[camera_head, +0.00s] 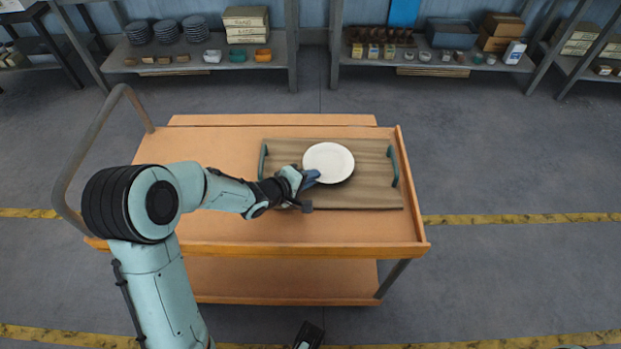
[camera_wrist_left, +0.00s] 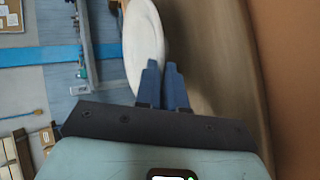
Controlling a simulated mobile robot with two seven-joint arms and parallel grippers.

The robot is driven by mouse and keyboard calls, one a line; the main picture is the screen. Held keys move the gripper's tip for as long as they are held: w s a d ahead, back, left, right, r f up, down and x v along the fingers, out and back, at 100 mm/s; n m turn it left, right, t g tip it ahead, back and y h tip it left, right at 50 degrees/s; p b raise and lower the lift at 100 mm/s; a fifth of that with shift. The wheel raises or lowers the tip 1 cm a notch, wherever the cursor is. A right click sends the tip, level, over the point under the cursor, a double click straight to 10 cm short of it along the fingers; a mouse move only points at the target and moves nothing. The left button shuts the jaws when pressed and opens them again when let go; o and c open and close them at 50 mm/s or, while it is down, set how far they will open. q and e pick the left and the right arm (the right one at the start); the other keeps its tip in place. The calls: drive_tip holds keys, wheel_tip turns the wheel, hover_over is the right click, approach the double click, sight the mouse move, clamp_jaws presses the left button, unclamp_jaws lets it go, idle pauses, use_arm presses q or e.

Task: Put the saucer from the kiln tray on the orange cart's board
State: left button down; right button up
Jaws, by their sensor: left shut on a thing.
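The white saucer (camera_head: 329,160) is over the right-middle part of the wooden board (camera_head: 375,196) on the orange cart (camera_head: 215,228). My left gripper (camera_head: 311,178) is shut on the saucer's near left rim. In the left wrist view the blue fingers (camera_wrist_left: 163,88) are close together at the edge of the saucer (camera_wrist_left: 143,45), with the brown board (camera_wrist_left: 215,60) beyond. A dark shadow shows under the saucer's lower right edge; I cannot tell whether it touches the board. My right gripper's fingers do not show. The kiln tray is not in view.
The board has green handles at its left and right ends (camera_head: 393,166). The cart has a raised front edge and a grey push bar (camera_head: 75,150) at left. Shelves (camera_head: 205,62) with dishes and boxes stand at the back. The board's right and front parts are bare.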

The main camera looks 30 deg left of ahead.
use_arm(q)
drive_tip(key=c, duration=1.5)
unclamp_jaws()
drive_tip(key=shift+s+r, duration=0.15)
drive_tip(key=shift+r, duration=0.05)
drive_tip(key=p+v, duration=0.4)
drive_tip(key=v, duration=0.7)
drive_tip(key=shift+s, duration=0.3)
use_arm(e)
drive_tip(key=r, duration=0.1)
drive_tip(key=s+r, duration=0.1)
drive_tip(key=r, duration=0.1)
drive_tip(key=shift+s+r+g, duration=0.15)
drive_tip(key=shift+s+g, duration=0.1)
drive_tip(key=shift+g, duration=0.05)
use_arm(q)
drive_tip(key=shift+a+r, duration=0.1)
drive_tip(key=shift+r, duration=0.1)
